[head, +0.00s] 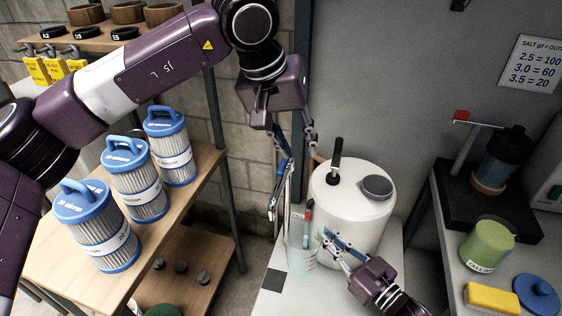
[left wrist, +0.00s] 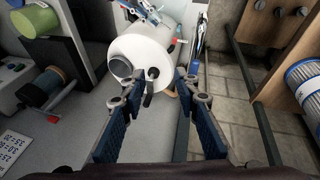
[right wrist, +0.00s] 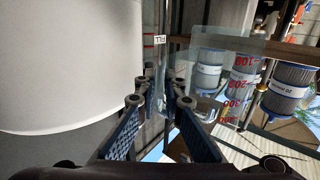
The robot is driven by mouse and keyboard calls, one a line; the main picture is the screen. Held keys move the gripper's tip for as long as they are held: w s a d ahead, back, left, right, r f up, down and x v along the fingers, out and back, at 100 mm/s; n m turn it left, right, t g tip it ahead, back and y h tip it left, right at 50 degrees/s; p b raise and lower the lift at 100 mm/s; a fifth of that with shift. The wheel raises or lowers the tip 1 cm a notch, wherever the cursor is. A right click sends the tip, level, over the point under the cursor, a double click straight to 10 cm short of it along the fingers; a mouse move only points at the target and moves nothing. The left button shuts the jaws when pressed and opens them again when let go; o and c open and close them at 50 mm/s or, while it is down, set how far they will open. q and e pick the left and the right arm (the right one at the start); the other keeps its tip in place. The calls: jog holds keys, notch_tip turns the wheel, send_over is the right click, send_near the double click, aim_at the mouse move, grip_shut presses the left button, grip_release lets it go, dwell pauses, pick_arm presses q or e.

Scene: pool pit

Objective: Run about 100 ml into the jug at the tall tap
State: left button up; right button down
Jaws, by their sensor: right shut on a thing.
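The clear jug (head: 301,256) with red graduations stands or is held in front of the white drum; its red numbers show in the right wrist view (right wrist: 236,85). Whether it holds water I cannot tell. My right gripper (head: 324,244) is shut on the jug's near side. The white drum (head: 345,212) has a black upright handle (head: 337,158) and grey cap on top. A red lever (head: 308,208) sits at its side, above the jug; the spout is unclear. My left gripper (head: 294,165) is open and empty, above and left of the drum.
Several blue-capped filter cartridges (head: 137,180) stand on the wooden bench at left. On the right counter are a green jar (head: 487,246), yellow block (head: 492,298), blue lid (head: 537,294) and a dark bottle device (head: 503,158). The drum stands on a pale surface (head: 279,286).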

aim_at(282, 166)
pick_arm(q)
jog(key=w+a+r+m+t+y, duration=0.1)
jog(key=w+a+t+y, duration=0.1)
jog(key=a, duration=0.2)
jog(key=x, duration=1.1)
jog(key=shift+s+a+f, duration=0.1)
jog(key=shift+s+f, duration=0.1)
jog(key=shift+f, duration=0.05)
grip_shut()
